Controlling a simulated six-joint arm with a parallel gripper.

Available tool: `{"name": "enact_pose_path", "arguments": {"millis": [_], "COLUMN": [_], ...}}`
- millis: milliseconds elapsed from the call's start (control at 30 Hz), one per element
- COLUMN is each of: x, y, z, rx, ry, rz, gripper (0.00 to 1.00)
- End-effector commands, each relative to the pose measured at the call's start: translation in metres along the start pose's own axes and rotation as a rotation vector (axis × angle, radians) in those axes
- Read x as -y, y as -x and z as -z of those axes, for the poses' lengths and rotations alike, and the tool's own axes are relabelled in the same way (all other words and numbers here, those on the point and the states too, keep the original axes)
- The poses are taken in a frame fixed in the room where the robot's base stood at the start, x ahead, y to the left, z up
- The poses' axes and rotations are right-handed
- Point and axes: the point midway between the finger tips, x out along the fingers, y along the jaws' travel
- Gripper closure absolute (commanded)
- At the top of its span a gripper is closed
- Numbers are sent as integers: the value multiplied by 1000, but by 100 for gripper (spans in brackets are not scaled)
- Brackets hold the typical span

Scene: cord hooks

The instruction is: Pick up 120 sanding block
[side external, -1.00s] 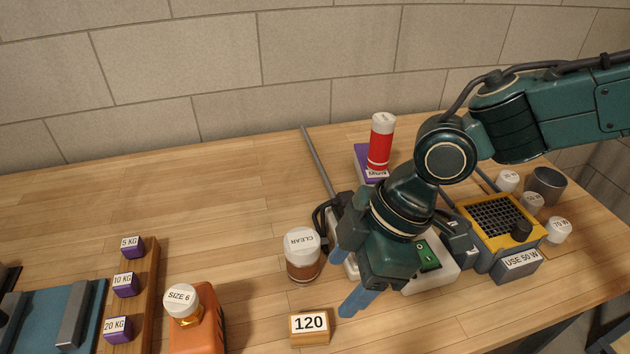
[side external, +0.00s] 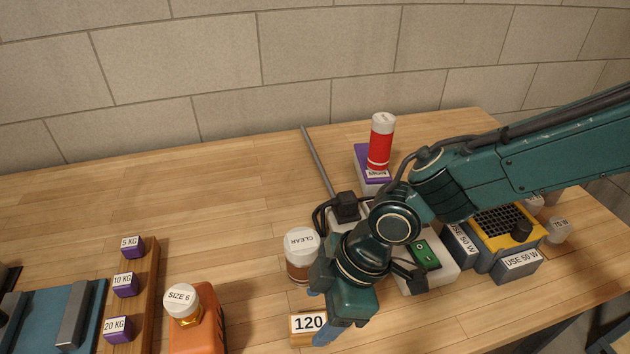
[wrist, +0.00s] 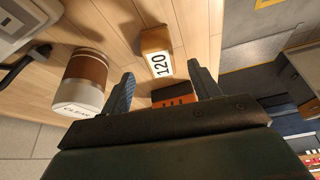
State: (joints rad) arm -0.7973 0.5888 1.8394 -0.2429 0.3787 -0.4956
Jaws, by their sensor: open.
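The 120 sanding block (side external: 304,338) is a small wooden block with a white label reading 120. It rests on the table near the front edge of the side external view. In the wrist view the block (wrist: 155,41) lies ahead of the fingers, between their lines. My gripper (side external: 322,322) is open and empty, with its blue fingers low by the block; one finger covers part of its right side. The wrist view shows both fingers (wrist: 164,88) spread apart. I cannot tell whether a finger touches the block.
A jar labelled CLEAR (side external: 300,265) stands just behind the block, close to my gripper; it also shows in the wrist view (wrist: 86,80). A power strip (side external: 440,265) lies to the right.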

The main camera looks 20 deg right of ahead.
Motion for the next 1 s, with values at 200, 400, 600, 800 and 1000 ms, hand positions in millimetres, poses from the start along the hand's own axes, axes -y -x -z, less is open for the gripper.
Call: {"name": "enact_pose_path", "arguments": {"millis": [200,400,600,800,1000], "x": [0,1,1,1,1], "y": [-4,-22,-43,-52,-52], "z": [0,-1,-1,0,0], "rx": [1,2,1,0,0], "ry": [0,0,0,0,0], "rz": [0,1,1,0,0], "gripper": [38,38,38,38,38]}}
